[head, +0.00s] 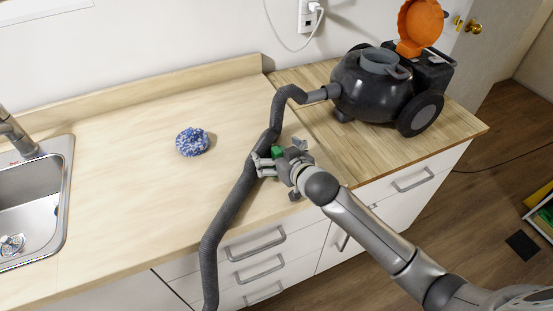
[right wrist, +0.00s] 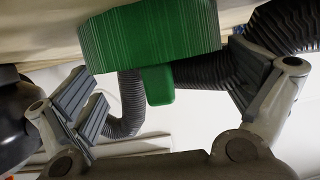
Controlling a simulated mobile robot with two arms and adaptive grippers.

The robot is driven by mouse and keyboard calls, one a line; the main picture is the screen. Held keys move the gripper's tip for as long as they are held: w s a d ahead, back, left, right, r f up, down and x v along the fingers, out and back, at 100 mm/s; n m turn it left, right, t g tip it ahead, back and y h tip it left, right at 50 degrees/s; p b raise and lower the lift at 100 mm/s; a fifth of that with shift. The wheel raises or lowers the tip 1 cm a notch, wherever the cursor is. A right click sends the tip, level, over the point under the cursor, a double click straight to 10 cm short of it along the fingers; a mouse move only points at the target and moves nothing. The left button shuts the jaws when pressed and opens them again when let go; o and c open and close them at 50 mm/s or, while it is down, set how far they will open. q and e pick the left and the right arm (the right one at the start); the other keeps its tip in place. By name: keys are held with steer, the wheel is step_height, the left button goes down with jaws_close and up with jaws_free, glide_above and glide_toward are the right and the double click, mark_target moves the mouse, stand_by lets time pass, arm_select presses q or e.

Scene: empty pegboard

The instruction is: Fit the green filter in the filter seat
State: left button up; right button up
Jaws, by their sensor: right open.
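The green filter (head: 278,152) is on the wooden counter near the hose, partly hidden by my right gripper (head: 280,160). In the right wrist view the filter (right wrist: 150,30) is a ribbed green round body with a small green tab. My right gripper (right wrist: 165,85) is open, its fingers on either side of the tab, with a visible gap to it. I cannot tell whether a finger touches the ribbed body. The filter seat appears to be the grey-blue round opening (head: 380,62) on top of the black vacuum cleaner (head: 370,90). My left gripper is out of view.
The vacuum's orange lid (head: 420,22) stands open. Its grey hose (head: 230,210) runs across the counter and over the front edge, close beside my gripper. A blue-and-white ring-shaped object (head: 192,142) lies left of it. A sink (head: 30,200) is at far left; the counter (head: 120,170) between is clear.

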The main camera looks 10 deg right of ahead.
steer(key=c, duration=0.7)
steer(key=shift+c, duration=0.5)
steer(key=shift+r, duration=0.1)
